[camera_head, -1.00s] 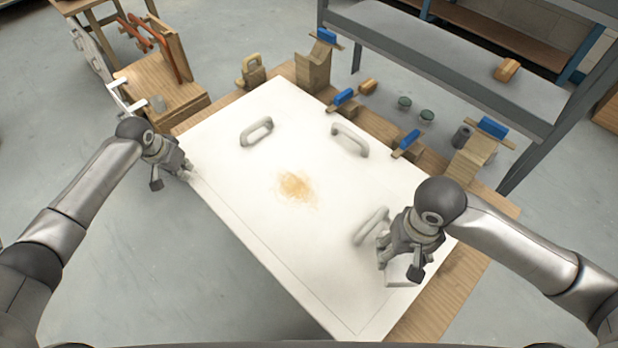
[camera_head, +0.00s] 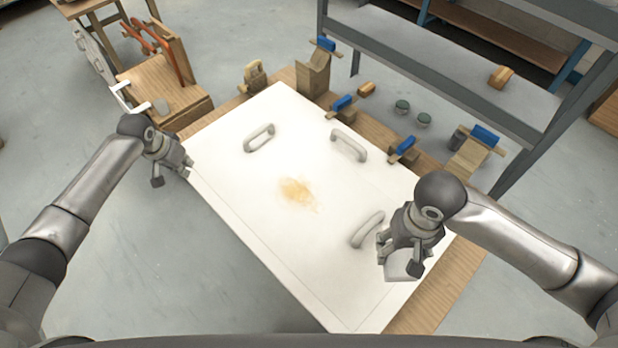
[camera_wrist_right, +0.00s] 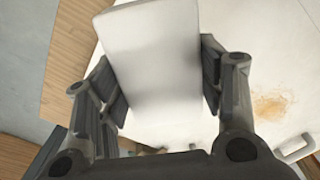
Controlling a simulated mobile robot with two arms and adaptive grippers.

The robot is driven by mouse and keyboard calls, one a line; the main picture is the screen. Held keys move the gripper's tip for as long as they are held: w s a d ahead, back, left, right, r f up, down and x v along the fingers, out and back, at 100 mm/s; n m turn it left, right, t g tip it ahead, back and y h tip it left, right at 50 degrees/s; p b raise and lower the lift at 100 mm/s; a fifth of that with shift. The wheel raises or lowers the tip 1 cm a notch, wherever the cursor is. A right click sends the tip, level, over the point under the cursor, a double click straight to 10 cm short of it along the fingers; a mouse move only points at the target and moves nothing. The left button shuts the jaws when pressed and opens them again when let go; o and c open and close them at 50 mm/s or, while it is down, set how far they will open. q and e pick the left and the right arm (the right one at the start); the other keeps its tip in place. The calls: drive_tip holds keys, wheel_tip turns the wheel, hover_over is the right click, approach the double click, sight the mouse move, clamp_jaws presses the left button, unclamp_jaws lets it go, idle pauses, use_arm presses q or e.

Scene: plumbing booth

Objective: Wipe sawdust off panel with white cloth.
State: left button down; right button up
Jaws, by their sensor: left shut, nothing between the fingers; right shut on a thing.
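The white panel (camera_head: 250,200) lies flat on a wooden table, with grey handles on it. A tan patch of sawdust (camera_head: 298,193) sits near its middle; it also shows in the right wrist view (camera_wrist_right: 272,105) at the right. My right gripper (camera_head: 392,268) is over the panel's right part, to the right of the sawdust. It is shut on the white cloth (camera_wrist_right: 152,60), a pale block-like piece that also shows below the fingers in the head view (camera_head: 399,267). My left gripper (camera_head: 183,170) is shut and empty at the panel's left edge.
Grey handles (camera_head: 259,138), (camera_head: 348,145) and (camera_head: 367,230) stand up from the panel. Blue-topped clamps (camera_head: 342,104) and wooden blocks line the table's back edge. A grey shelf (camera_head: 440,70) stands behind.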

wheel_tip(320, 180, up, 2)
drive_tip(key=shift+p, duration=0.65)
use_arm(q)
drive_tip(key=shift+r, duration=0.8)
use_arm(e)
drive_tip(key=shift+f, duration=0.1)
use_arm(q)
drive_tip(key=v, duration=1.2)
